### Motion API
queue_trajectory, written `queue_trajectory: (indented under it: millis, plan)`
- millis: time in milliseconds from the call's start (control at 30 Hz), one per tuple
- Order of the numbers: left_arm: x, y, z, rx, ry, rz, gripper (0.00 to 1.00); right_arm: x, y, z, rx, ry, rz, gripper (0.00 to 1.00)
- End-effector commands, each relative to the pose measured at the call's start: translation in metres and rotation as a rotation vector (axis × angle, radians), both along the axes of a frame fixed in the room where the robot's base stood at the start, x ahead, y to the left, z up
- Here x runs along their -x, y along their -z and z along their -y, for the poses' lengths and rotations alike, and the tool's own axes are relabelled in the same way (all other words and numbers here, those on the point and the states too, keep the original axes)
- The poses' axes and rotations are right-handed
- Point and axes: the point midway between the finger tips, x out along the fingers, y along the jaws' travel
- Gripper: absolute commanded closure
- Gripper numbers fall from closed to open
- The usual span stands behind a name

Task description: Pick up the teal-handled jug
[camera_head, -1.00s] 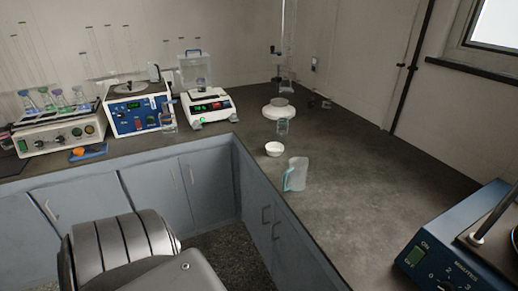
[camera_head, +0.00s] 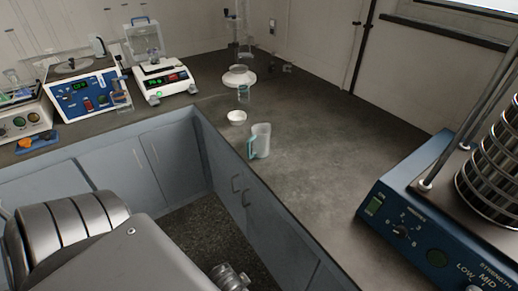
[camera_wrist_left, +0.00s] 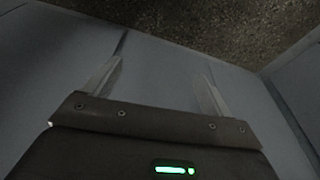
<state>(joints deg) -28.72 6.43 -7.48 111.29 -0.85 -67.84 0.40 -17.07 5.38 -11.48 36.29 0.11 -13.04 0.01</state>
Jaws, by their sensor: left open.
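The teal-handled jug (camera_head: 261,140) stands upright on the dark worktop near its front edge, with its teal handle on the left side. It is pale and translucent. My left gripper (camera_wrist_left: 158,85) shows in the left wrist view with its two fingers apart and nothing between them. It faces the grey cabinet fronts and the speckled floor, and the jug is not in that view. In the head view my left arm is low at the left, well apart from the jug, and its fingers are not clear. My right gripper is not in view.
A white bowl (camera_head: 237,117) and a small clear beaker (camera_head: 243,94) stand behind the jug. A blue sieve shaker (camera_head: 415,225) with stacked metal sieves (camera_head: 490,170) stands at the right. A balance (camera_head: 162,82) is at the back left. The worktop between jug and shaker is clear.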

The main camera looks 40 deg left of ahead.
Motion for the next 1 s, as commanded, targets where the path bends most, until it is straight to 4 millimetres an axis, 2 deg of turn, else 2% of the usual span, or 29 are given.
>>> queue_trajectory:
  millis: [33,167,267,300,500,600,800,900,1000]
  plan:
    - [-0.004,-0.021,0.0,0.003,-0.003,0.017,0.16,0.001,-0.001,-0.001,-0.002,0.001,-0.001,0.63]
    - [-0.014,-0.07,-0.002,0.006,-0.016,0.068,0.16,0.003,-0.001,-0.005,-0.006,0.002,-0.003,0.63]
    - [-0.034,-0.113,-0.008,0.011,-0.046,0.161,0.16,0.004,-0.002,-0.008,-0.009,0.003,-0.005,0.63]
    - [-0.048,-0.132,-0.014,0.011,-0.068,0.226,0.16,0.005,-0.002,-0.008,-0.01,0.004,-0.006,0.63]
    - [-0.134,-0.202,-0.053,0.014,-0.197,0.605,0.16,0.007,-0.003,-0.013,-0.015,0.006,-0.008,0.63]
    - [-0.168,-0.232,-0.076,-0.003,-0.253,0.781,0.16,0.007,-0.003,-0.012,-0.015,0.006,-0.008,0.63]
    - [-0.214,-0.286,-0.121,-0.051,-0.362,1.086,0.16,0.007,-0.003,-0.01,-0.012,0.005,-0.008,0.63]
    - [-0.226,-0.309,-0.142,-0.081,-0.411,1.216,0.16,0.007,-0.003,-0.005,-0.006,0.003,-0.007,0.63]
    - [-0.232,-0.324,-0.156,-0.105,-0.443,1.298,0.16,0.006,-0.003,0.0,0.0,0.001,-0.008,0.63]
